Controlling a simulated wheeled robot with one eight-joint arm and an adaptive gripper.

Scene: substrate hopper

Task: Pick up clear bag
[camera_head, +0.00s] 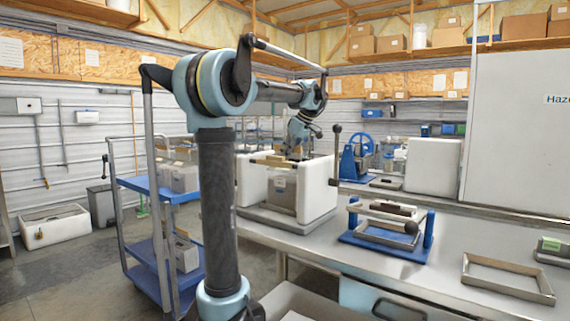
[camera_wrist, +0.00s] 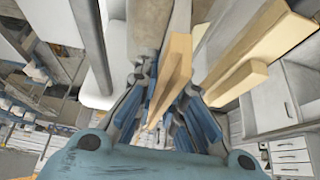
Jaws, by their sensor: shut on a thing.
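My gripper (camera_wrist: 165,115) shows in the wrist view with its blue-padded fingers closed around a tan, wood-coloured strip (camera_wrist: 177,62). In the head view my gripper (camera_head: 297,153) is small, just above a white open box (camera_head: 319,190) on the bench. A grey container (camera_head: 283,192) with a pale label sits between the box's white walls, with tan pieces (camera_head: 268,160) along its top. I cannot make out a clear bag for certain in either view, nor tell whether the tan strip is part of one.
A blue frame with a tray (camera_head: 380,243) and an empty metal frame (camera_head: 508,279) lie on the steel bench (camera_head: 450,240). A blue cart (camera_head: 150,187) stands left of the bench. A white block (camera_head: 433,166) and a tall cabinet (camera_head: 515,130) stand at the back right.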

